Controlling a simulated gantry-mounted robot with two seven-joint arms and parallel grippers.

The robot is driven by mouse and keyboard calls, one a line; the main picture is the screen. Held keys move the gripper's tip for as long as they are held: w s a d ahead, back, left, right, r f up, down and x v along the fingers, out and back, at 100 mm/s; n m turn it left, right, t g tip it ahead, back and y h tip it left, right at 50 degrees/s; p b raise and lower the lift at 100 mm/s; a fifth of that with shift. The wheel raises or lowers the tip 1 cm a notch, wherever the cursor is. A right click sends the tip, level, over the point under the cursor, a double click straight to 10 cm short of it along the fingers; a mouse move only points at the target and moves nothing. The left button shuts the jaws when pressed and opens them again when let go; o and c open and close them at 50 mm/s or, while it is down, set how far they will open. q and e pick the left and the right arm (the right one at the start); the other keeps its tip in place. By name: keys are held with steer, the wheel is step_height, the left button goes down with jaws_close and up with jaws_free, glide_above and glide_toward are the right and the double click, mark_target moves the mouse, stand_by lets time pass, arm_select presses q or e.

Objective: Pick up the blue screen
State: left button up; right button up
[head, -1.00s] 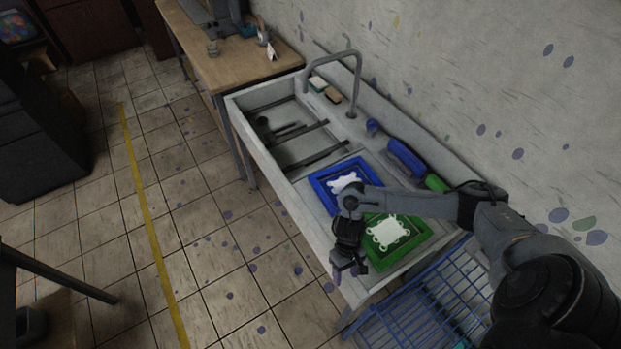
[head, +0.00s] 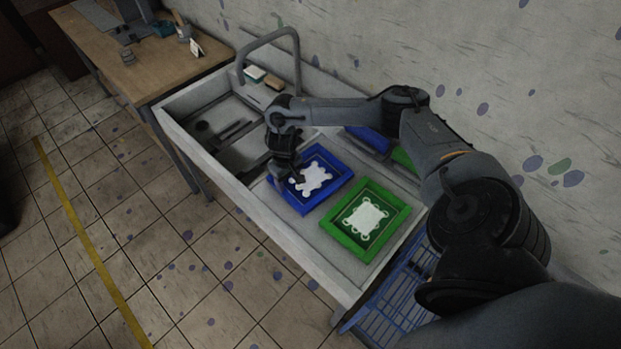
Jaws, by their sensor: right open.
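The blue screen (head: 327,189), a flat blue frame with a white splash-shaped print area, lies on the sink unit's right-hand drainboard. My right gripper (head: 294,181) is above the left part of the blue screen and hides some of its left and upper-left edge. It is open, pointing down, with nothing seen between its fingers. I cannot tell whether the fingertips touch the screen. My left gripper is not in view.
A green screen (head: 399,211) lies just right of the blue one. The sink (head: 272,229) has a tall faucet (head: 297,62) and sponges (head: 256,74) behind. A blue wire rack (head: 385,290) stands at the right end. A wooden table (head: 140,85) is at upper left.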

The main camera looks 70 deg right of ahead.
mark_target(286, 193)
steer(key=shift+w+a+f+b, duration=0.1)
steer(key=shift+w+f, duration=0.05)
steer(key=shift+f, duration=0.75)
steer(key=shift+w+a+f+b, duration=0.1)
steer(key=shift+w+f, duration=0.05)
steer(key=shift+f, duration=0.8)
steer(key=shift+w+a+f+b, duration=0.1)
steer(key=shift+w+f, duration=0.05)
steer(key=shift+f, duration=0.75)
steer(key=shift+d+f, duration=0.1)
steer(key=shift+f, duration=0.25)
jaws_close()
